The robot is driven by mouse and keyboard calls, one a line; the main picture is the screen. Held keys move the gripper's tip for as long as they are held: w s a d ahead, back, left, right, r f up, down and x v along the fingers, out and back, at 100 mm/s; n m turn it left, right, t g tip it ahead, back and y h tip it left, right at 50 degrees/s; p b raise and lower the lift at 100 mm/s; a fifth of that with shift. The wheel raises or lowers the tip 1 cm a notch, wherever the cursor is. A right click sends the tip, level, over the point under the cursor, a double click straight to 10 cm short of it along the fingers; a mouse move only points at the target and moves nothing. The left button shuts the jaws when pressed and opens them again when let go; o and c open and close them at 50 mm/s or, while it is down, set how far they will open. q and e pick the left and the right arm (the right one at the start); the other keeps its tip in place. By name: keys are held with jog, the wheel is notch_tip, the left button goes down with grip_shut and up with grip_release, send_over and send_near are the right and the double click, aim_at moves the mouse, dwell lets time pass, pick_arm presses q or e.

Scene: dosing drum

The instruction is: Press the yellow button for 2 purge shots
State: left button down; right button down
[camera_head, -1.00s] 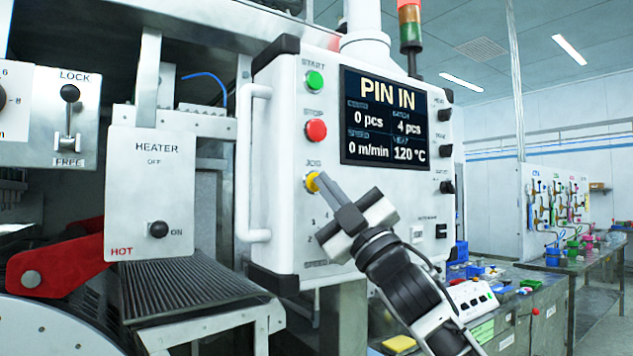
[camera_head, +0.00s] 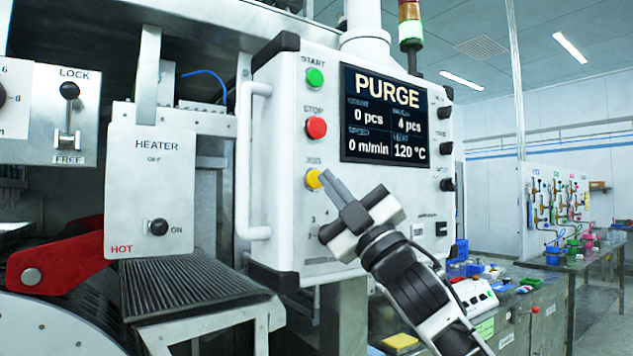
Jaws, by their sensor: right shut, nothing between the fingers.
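The yellow button (camera_head: 313,180) labelled JOG sits on the white control panel (camera_head: 290,230), below the red STOP button (camera_head: 316,128) and the green START button (camera_head: 315,79). My right gripper (camera_head: 328,177) is shut and empty. Its fingertips are just right of the yellow button and partly cover its right edge; whether they touch it I cannot tell. The screen (camera_head: 385,118) reads PURGE, 0 pcs, 4 pcs, 0 m/min and 120 °C. My left gripper is not in view.
A heater box (camera_head: 150,185) with its switch beside ON stands left of the panel, above a dark ribbed tray. A red lever (camera_head: 60,262) is at lower left. Benches stand at right.

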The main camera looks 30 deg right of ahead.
jog(key=shift+s, duration=0.15)
jog(key=s+b, duration=0.1)
jog(key=s, duration=0.4)
jog(key=shift+d, duration=0.2)
dwell(0.9)
